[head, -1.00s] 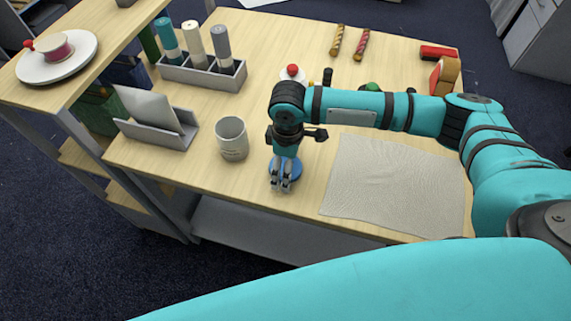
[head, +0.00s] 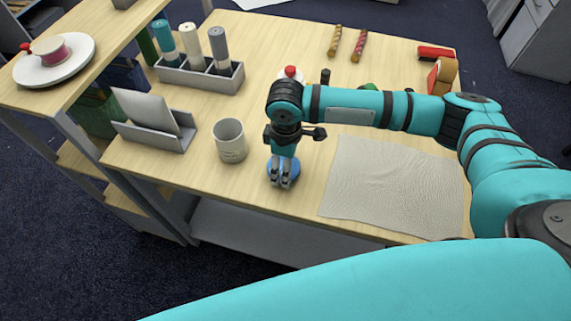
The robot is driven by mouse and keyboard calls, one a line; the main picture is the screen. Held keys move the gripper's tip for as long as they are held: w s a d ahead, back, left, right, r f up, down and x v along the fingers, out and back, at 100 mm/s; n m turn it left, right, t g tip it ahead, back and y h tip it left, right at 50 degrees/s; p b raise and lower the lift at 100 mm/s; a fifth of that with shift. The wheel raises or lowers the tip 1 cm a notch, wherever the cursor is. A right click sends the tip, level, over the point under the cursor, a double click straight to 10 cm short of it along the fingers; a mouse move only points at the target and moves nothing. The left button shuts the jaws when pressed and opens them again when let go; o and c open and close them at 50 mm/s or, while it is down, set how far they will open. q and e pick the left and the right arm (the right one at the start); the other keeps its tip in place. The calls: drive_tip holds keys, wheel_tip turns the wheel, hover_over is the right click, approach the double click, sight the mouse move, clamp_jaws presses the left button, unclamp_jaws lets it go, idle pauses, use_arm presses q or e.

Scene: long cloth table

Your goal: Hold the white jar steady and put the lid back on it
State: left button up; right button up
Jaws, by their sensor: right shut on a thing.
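The white jar (head: 230,142) stands upright on the wooden table near its front edge, with its top open. A round blue piece, which looks like the lid (head: 294,166), is just right of the jar at my right gripper (head: 280,183). My right gripper points down and is shut on this blue lid. The fingers and wrist cover much of the lid, and I cannot tell whether it still touches the table. The jar and the gripper are apart. My left gripper is not in view, and nothing holds the jar.
A grey cloth (head: 393,185) lies to the right. A grey holder with rolls (head: 200,77) and a card stand (head: 155,130) are at the left, beside a shelf with a white plate (head: 55,62). Small items lie behind my right arm. The table between holder and arm is clear.

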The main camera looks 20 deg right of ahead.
drive_tip(key=shift+r, duration=0.45)
drive_tip(key=shift+s+a+r+b, duration=0.1)
drive_tip(key=shift+a+r+b, duration=0.1)
drive_tip(key=shift+r, duration=0.3)
drive_tip(key=shift+s+a+r+b, duration=0.1)
drive_tip(key=shift+r+b, duration=0.1)
drive_tip(key=shift+r, duration=0.25)
drive_tip(key=s+a+r+b, duration=0.1)
drive_tip(key=s+a+b, duration=0.1)
drive_tip(key=s+a, duration=0.7)
drive_tip(key=a, duration=0.3)
drive_tip(key=shift+a+r, duration=0.15)
drive_tip(key=shift+r, duration=0.1)
